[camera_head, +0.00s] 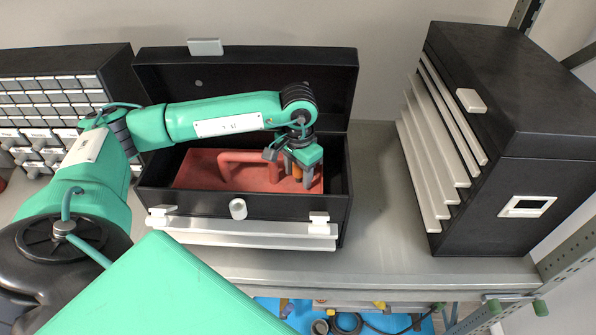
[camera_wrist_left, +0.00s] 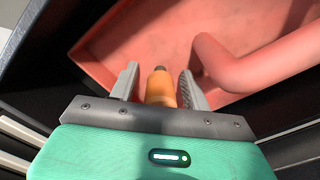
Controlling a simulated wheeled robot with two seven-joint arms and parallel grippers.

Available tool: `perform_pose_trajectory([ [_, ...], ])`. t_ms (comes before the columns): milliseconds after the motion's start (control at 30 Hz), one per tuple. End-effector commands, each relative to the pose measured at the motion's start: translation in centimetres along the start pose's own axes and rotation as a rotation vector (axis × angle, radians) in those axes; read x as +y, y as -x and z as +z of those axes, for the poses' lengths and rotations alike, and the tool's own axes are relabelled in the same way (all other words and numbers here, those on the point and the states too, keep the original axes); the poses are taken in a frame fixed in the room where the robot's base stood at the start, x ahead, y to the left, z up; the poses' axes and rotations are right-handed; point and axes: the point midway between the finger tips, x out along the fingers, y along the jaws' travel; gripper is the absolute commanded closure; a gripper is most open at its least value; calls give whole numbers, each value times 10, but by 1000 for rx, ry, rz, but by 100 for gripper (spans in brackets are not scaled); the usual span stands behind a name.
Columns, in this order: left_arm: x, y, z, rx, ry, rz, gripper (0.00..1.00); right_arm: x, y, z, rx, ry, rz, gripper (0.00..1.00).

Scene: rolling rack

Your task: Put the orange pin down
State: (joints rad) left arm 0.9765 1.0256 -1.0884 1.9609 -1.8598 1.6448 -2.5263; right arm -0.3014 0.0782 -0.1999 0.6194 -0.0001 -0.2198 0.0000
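The orange pin (camera_wrist_left: 160,88) sits between the two grey fingers of my left gripper (camera_wrist_left: 158,85) in the left wrist view, its narrower tip pointing away from the palm. The fingers appear closed around it, though contact on the left finger is hard to make out. In the head view my left gripper (camera_head: 297,178) points down over the right part of the red tray (camera_head: 195,168) inside the open black toolbox (camera_head: 190,201). The pin (camera_head: 292,168) shows partly between the fingers; its lower end is hidden. My right gripper is not in view.
The red tray has a raised red handle (camera_head: 240,156), close beside the gripper on its left. The toolbox lid (camera_head: 165,80) stands open behind. A black drawer cabinet (camera_head: 480,200) stands right, a parts organiser (camera_head: 50,95) left. The grey shelf (camera_head: 385,220) between toolbox and cabinet is clear.

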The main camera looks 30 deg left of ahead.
Motion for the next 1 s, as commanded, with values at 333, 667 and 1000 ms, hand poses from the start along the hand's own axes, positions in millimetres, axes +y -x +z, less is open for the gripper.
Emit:
perform_pose_trajectory([
  [333, 0, 5, 0, 0, 0, 0, 52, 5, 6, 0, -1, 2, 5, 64],
  [667, 0, 57, -2, 7, 0, 0, 52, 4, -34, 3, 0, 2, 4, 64],
  [1000, 0, 112, -1, 4, -1, 1, 52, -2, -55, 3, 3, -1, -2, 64],
])
